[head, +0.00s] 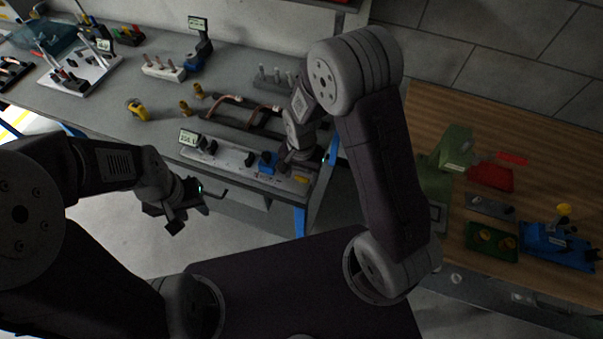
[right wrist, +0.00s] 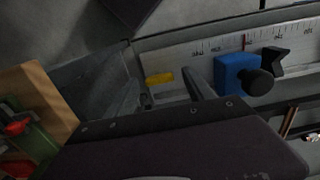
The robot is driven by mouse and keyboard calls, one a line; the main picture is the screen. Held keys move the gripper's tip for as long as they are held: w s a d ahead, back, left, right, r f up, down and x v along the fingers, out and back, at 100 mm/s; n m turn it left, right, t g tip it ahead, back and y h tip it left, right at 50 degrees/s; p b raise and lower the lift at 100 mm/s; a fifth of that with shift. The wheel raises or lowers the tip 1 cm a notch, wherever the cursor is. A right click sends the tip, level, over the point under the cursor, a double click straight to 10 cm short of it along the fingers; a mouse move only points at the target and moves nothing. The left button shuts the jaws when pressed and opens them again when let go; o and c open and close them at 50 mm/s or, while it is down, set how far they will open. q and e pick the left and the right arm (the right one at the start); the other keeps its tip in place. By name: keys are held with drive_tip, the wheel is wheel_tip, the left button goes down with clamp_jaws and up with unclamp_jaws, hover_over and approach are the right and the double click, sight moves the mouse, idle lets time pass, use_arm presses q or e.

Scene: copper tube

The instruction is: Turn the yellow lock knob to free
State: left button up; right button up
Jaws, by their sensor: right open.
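The yellow lock knob (head: 301,179) is a small yellow bar at the right end of a pale measuring fixture (head: 225,156). In the right wrist view the yellow knob (right wrist: 160,78) lies on the fixture's face, just beyond the fingertips. My right gripper (head: 291,162) is over the fixture's right end, beside a blue slide block (head: 267,162).
The blue block (right wrist: 238,74) with its black knob sits close right of the fingers in the wrist view. Copper tubes (head: 262,107) lie behind the fixture. A wooden bench (head: 480,130) with green, red and blue items stands at the right.

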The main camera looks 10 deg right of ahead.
drive_tip(key=shift+c, duration=1)
clamp_jaws()
drive_tip(key=n+p, duration=0.1)
drive_tip(key=n, duration=0.7)
drive_tip(key=shift+n+p, duration=0.3)
drive_tip(key=n, duration=0.4)
drive_tip(key=shift+n, duration=0.3)
drive_tip(key=shift+n+p, duration=0.5)
drive_tip(key=shift+n, duration=1.8)
